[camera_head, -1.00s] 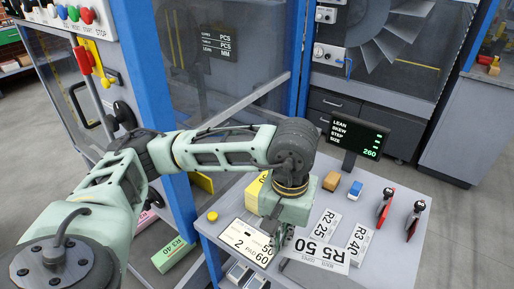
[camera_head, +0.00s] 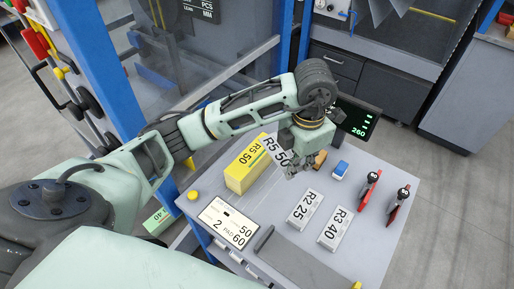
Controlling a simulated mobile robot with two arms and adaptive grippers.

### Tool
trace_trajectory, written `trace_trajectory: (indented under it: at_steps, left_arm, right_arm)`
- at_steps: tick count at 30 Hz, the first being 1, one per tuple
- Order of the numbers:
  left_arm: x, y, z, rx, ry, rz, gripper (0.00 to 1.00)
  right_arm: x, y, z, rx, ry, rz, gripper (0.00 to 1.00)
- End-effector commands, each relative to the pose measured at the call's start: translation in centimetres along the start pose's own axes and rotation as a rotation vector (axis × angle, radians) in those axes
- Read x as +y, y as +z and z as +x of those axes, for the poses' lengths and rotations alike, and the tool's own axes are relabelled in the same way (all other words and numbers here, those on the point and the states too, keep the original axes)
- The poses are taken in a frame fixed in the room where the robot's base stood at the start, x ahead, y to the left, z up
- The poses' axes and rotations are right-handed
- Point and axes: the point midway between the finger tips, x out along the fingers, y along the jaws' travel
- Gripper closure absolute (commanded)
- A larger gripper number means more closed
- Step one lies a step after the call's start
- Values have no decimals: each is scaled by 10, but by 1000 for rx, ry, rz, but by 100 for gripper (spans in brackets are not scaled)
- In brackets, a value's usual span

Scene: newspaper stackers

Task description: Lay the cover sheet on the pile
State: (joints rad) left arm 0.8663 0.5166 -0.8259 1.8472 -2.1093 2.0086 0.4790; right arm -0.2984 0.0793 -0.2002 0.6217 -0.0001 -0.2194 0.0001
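The white cover sheet (camera_head: 275,149), printed R5 50, is tilted just right of the yellow pile (camera_head: 244,174) in the head view. The pile also bears an R5 50 label and stands on the grey table (camera_head: 370,235). My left gripper (camera_head: 291,172) points down at the sheet's near right end and appears shut on it. The fingertips are small and partly merge with the sheet. I cannot tell whether the sheet touches the pile. My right gripper is out of view.
Cards R2 25 (camera_head: 305,210) and R3 40 (camera_head: 335,229) lie on the table. Two red-handled tools (camera_head: 369,188) (camera_head: 398,205), a blue-and-white block (camera_head: 341,169), an orange block (camera_head: 320,159) and a dark screen (camera_head: 358,121) stand nearby. A printed panel (camera_head: 228,222) lies in front of the pile.

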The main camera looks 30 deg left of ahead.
Motion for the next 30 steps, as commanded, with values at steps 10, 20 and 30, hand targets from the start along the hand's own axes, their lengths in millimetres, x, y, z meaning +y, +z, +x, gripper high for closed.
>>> trace_trajectory:
  at_steps: [10, 20, 30]
  left_arm:
    - [58, -15, 33, 8, 0, -36, 100]
    - [110, -26, 67, 2, 0, -28, 100]
    - [113, -27, 104, 3, -2, -27, 100]
  right_arm:
    - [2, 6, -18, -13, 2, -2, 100]
    - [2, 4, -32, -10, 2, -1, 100]
    - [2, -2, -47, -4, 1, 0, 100]
